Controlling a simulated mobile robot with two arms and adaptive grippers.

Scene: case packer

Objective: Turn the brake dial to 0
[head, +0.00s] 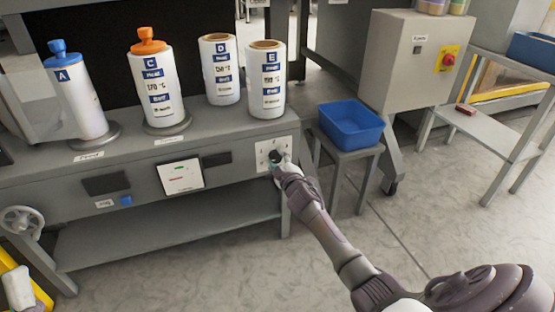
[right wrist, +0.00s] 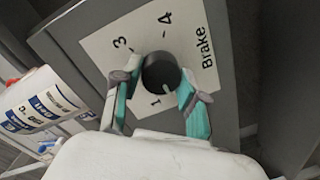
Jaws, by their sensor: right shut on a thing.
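The brake dial is a round black knob (right wrist: 161,72) on a white plate marked "Brake" (right wrist: 205,47). In the right wrist view the numbers 1, 3 and 4 show around it; no 0 can be read. A small pale mark sits on the knob's lower edge, close to the 1. My right gripper (right wrist: 160,82) is shut on the knob, one finger on each side, with the fingers covering parts of the plate. In the head view my right gripper (head: 279,162) reaches the plate (head: 264,147) at the bench front's right end. My left gripper's fingers do not show.
The grey bench (head: 225,128) carries bottles A, C, D and E. A blue bin (head: 350,125) stands on a stool right of the dial. A grey cabinet with a red button (head: 448,59) is behind it. A handwheel (head: 22,222) is at the bench's left.

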